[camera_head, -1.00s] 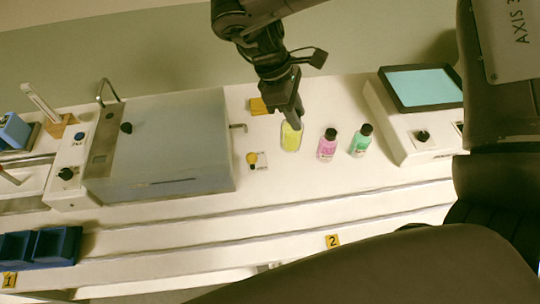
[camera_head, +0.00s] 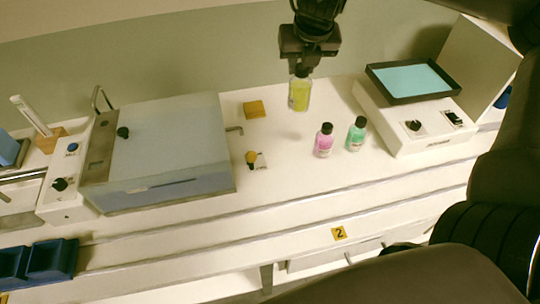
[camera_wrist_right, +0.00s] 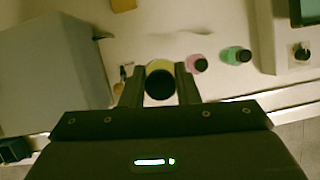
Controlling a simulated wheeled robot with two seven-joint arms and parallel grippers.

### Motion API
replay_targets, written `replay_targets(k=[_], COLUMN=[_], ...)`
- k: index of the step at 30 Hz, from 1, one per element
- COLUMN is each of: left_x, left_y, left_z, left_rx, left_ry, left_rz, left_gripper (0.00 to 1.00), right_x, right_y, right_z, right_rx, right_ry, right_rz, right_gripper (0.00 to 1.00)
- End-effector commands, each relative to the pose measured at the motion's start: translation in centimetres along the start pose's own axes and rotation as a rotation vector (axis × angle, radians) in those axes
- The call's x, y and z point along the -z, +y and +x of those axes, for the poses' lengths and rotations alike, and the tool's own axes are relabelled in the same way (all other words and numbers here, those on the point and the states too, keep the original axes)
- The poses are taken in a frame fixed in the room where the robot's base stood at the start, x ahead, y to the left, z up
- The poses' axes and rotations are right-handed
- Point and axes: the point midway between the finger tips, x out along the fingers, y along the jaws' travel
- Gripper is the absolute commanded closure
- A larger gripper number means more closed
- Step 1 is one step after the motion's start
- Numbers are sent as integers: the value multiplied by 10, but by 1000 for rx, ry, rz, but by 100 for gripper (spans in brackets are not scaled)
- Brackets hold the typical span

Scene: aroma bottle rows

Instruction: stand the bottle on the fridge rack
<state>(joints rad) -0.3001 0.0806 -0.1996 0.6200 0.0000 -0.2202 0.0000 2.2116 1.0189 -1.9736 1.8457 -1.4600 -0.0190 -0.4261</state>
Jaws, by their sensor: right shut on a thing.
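A bottle of yellow liquid with a dark cap (camera_head: 299,94) hangs upright below my right gripper (camera_head: 301,70), above the bench near the back wall. The jaws are shut on it near its cap. In the right wrist view the bottle (camera_wrist_right: 160,82) sits between the two fingers (camera_wrist_right: 160,90), seen from above onto its dark cap. My left gripper is not in view. I cannot make out a fridge rack.
A pink bottle (camera_head: 324,141) and a green bottle (camera_head: 357,134) stand on the white bench (camera_head: 290,185). A lidded box-shaped device (camera_head: 170,150) is at left, a screened instrument (camera_head: 410,85) at right. A yellow block (camera_head: 254,109) and blue bins (camera_head: 50,259) also show.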

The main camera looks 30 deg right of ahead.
Motion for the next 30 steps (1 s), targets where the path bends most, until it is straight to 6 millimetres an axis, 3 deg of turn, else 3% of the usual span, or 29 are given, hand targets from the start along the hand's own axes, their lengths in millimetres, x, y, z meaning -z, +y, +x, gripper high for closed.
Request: replay_targets(k=[5, 8, 21, 25, 30], left_x=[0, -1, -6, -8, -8], left_y=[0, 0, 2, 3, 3], left_z=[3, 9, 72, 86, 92], left_rx=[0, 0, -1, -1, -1], left_ry=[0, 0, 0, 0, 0], left_rz=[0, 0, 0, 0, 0], left_gripper=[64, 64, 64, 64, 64], right_x=[-7, -3, 45, 53, 57], right_y=[-5, -6, -7, -6, -6], right_z=[-1, 8, 116, 138, 148], right_rx=[-41, -48, -48, -48, -49], right_ry=[0, 3, 6, 4, 0], right_rz=[-93, -114, -116, -116, -115], right_gripper=[100, 100, 100, 100, 100])
